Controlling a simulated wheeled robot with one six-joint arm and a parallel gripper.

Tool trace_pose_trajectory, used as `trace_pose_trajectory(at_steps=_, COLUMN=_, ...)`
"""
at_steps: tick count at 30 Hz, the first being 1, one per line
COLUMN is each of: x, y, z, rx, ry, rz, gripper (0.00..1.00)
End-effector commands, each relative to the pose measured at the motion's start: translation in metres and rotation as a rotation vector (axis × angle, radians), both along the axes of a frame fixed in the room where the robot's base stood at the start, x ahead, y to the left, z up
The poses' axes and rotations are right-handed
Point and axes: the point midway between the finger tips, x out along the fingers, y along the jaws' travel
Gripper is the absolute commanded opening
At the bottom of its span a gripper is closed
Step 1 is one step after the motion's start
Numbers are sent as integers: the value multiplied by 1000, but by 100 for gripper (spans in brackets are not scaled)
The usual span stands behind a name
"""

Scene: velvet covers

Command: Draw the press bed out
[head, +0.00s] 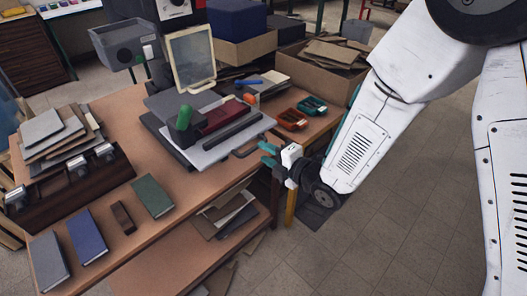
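The press bed looks to be the pale grey slab (205,157) low in the stack of grey plates on the wooden table. A dark loop handle (243,153) shows at its right front edge, near the table's edge. My gripper (267,154) has two teal fingers that stand apart, just right of the handle. A small gap seems to lie between fingertips and handle; contact cannot be told for sure. A dark red book (222,117) and a dark bar (233,131) lie over the slab.
A green-topped holder (184,124) stands on the stack. Orange (293,119) and teal (312,106) clamp-like items sit behind my gripper. Books (87,235) and a dark rack (70,190) fill the table's left. The floor (385,225) at right is clear.

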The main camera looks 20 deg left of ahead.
Motion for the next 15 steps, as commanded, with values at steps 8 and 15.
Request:
trace_pose_trajectory(at_steps=8, x=-20, y=-39, z=9, rx=-2, ry=1, rz=-3, gripper=34)
trace_pose_trajectory(at_steps=15, x=-26, y=-48, z=11, rx=-1, ry=1, rz=-1, gripper=34)
